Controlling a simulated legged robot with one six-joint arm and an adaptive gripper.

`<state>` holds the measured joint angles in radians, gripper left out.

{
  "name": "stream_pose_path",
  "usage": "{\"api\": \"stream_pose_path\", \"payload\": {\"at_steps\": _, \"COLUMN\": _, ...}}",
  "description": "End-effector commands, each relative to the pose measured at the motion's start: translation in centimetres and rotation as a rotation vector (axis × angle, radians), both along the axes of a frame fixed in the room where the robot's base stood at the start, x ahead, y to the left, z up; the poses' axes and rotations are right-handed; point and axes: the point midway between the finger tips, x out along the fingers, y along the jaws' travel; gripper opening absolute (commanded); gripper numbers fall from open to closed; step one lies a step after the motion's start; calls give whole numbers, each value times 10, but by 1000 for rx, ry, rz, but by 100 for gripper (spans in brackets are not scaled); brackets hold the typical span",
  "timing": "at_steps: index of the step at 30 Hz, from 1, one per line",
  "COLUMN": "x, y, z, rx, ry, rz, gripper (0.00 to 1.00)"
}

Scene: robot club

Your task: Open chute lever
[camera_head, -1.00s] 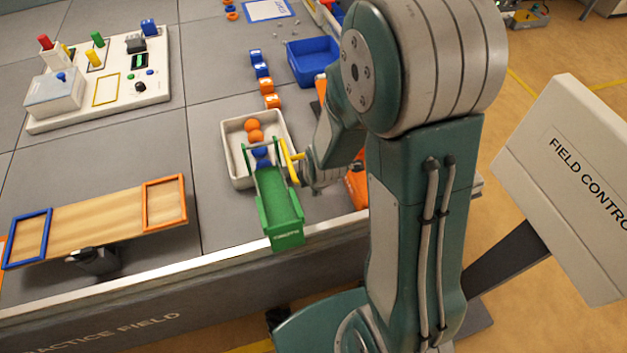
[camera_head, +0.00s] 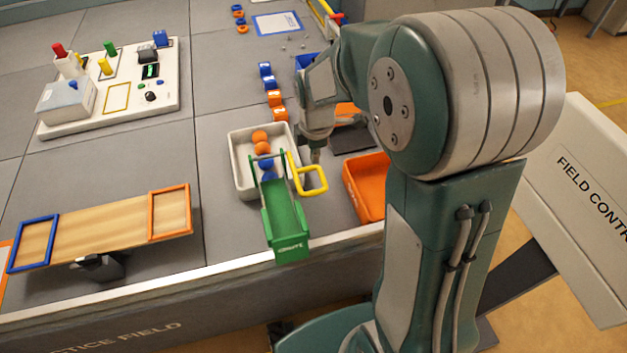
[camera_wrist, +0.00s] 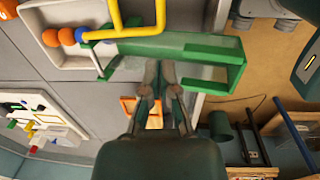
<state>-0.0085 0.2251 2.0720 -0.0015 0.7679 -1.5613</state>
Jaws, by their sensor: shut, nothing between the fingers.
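The green chute (camera_head: 284,215) slopes from the white tray down toward the table's front edge. Its yellow lever (camera_head: 310,180), a loop-shaped handle, sticks out to the right of the chute's upper end. The lever also shows in the wrist view (camera_wrist: 135,30), beyond the green chute (camera_wrist: 185,48). My gripper (camera_head: 316,158) is shut and empty, just behind the lever's loop in the head view; I cannot tell whether it touches. In the wrist view its fingertips (camera_wrist: 160,66) lie together in front of the chute wall. Orange balls (camera_head: 260,142) and blue balls (camera_head: 267,168) sit in line at the chute's top.
The white tray (camera_head: 238,180) surrounds the balls. An orange bin (camera_head: 368,190) stands close on the right. A blue-and-orange-framed plank (camera_head: 100,230) lies to the left, and a switch panel (camera_head: 110,85) stands further back. Bare grey table lies left of the tray.

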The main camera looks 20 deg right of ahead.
Motion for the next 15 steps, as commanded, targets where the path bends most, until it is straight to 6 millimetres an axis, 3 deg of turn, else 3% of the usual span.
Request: {"api": "stream_pose_path", "payload": {"at_steps": 15, "x": 6, "y": 0, "z": -87, "rx": 0, "ry": 4, "rz": 0, "gripper": 0}}
